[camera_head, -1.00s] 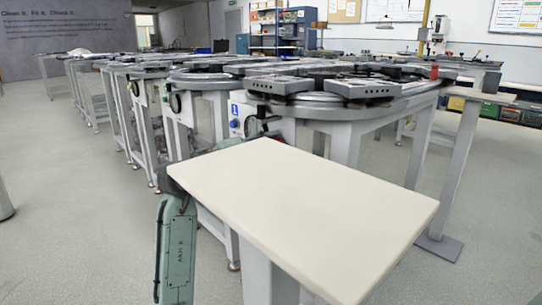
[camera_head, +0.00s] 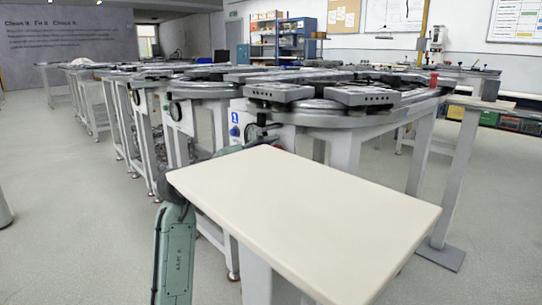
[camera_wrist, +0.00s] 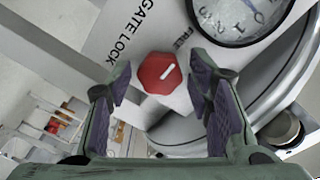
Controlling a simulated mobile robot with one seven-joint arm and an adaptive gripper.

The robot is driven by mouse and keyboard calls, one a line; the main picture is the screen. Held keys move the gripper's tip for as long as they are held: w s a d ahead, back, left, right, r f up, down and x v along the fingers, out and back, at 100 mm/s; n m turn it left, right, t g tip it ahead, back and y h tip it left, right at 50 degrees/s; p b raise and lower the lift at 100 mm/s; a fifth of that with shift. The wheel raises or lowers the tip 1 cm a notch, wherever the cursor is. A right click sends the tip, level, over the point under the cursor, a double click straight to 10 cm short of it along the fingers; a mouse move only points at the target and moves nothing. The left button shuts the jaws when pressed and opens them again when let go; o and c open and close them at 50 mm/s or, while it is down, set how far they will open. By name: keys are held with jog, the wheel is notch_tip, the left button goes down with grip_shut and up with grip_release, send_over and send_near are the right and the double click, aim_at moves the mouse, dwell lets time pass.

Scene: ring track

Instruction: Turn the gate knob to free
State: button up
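The red faceted gate knob (camera_wrist: 158,73) is on a pale panel in the wrist view, with a short white line on its face pointing up and right. The word FREE (camera_wrist: 183,37) is printed above and right of it. The words GATE LOCK (camera_wrist: 132,32) are printed to its upper left. My gripper (camera_wrist: 160,86) is open, its two purple-padded fingers on either side of the knob with gaps visible. Whether the knob is at fingertip depth I cannot tell.
A round dial gauge (camera_wrist: 238,16) sits just above and right of the knob. A curved metal ring edge (camera_wrist: 270,95) runs along the right. In the head view a cream tabletop (camera_head: 305,215) stands in front of the ring-track machine (camera_head: 345,120). Open floor (camera_head: 90,220) lies to the left.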

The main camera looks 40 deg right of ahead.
jog(key=shift+o, duration=0.2)
jog(key=a, duration=1.2)
jog(key=shift+s, duration=0.45)
